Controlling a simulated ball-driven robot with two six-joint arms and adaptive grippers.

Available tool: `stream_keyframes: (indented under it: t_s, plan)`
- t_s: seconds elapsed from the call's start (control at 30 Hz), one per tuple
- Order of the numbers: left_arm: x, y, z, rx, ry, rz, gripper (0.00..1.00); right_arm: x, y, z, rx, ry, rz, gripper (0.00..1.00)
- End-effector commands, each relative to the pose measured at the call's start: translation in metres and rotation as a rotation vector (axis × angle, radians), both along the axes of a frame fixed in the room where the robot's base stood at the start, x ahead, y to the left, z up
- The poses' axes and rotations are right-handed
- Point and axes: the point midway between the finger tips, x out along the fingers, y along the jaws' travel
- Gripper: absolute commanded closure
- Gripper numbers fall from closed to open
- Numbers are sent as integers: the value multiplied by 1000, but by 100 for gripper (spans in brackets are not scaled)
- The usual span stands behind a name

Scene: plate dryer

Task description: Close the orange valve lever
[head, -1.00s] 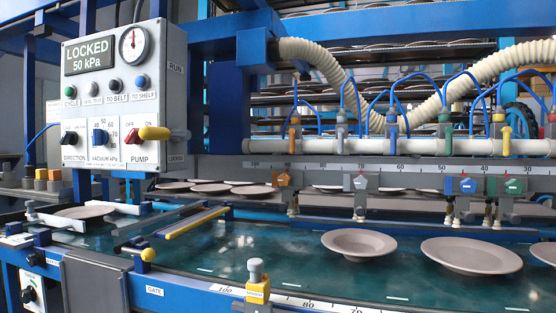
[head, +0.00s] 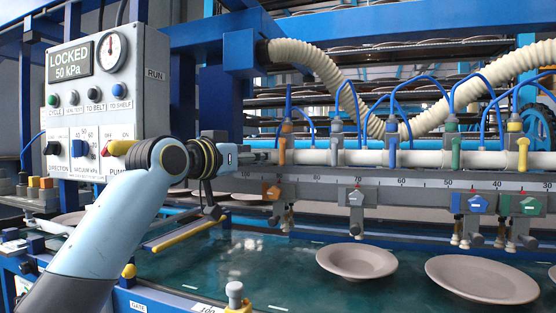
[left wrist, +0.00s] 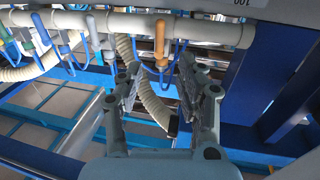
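The orange valve lever (head: 282,151) is the leftmost of the coloured levers on the white pipe (head: 345,158). It hangs upright, across the pipe. My left gripper (head: 254,157) comes in from the left at pipe height, its tips just left of the lever. In the left wrist view, my left gripper (left wrist: 160,68) has its two fingers wide apart and empty. The orange lever (left wrist: 161,48) shows beyond the gap between the fingertips, with no clear contact. My right gripper is not in view.
Blue (head: 392,150), green (head: 455,153) and yellow (head: 523,152) levers sit farther right on the pipe. A ribbed cream hose (head: 325,68) bends above it. The control panel (head: 95,100) stands behind my left arm. Plates (head: 356,262) lie on the green belt below.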

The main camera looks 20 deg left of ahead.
Motion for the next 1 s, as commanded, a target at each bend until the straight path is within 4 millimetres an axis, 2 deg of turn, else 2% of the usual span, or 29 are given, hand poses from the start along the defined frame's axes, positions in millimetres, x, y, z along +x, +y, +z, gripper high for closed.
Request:
stream_keyframes:
  t_s: [0.17, 0.4, 0.53, 0.7, 0.97, 1.0]
  plan:
    - [25, -6, 0, -4, 0, -1, 63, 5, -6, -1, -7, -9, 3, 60]
    - [72, -17, -1, -4, 2, 0, 63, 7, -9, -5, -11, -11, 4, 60]
    - [90, -21, -1, -3, 2, 0, 63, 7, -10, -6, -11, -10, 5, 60]
    - [101, -24, -1, -1, 1, 0, 63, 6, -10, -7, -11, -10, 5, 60]
    - [102, -24, -1, -1, 1, 0, 63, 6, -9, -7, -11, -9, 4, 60]
    - [102, -24, -1, -1, 1, 0, 67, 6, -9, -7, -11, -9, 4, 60]
